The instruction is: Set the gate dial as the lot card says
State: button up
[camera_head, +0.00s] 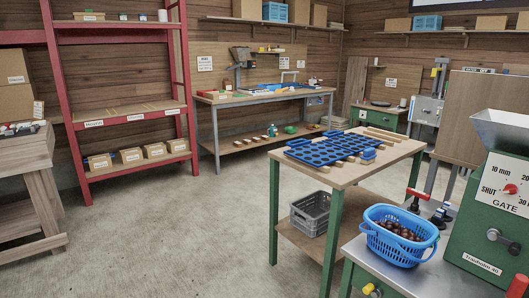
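The gate dial (497,192) is a white plate with a red knob on the front of a green machine (478,232) at the right edge. The plate reads SHUT, 10 mm, 20 and 30, with GATE below; its right side is cut off. Which mark the knob points at is too small to tell. Small white cards hang on the back wall (204,63), (284,62) and by the right bench (391,83). Their writing is unreadable, and I cannot tell whether one is the lot card. My gripper is not in view.
A blue basket of chestnuts (382,246) stands on the metal bench left of the machine. A wooden-topped green table (345,174) holding blue trays stands beyond it. A red shelf rack (130,115) stands at left. The concrete floor (180,245) between is clear.

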aim_at(511, 188)
jog(key=z, duration=1.15)
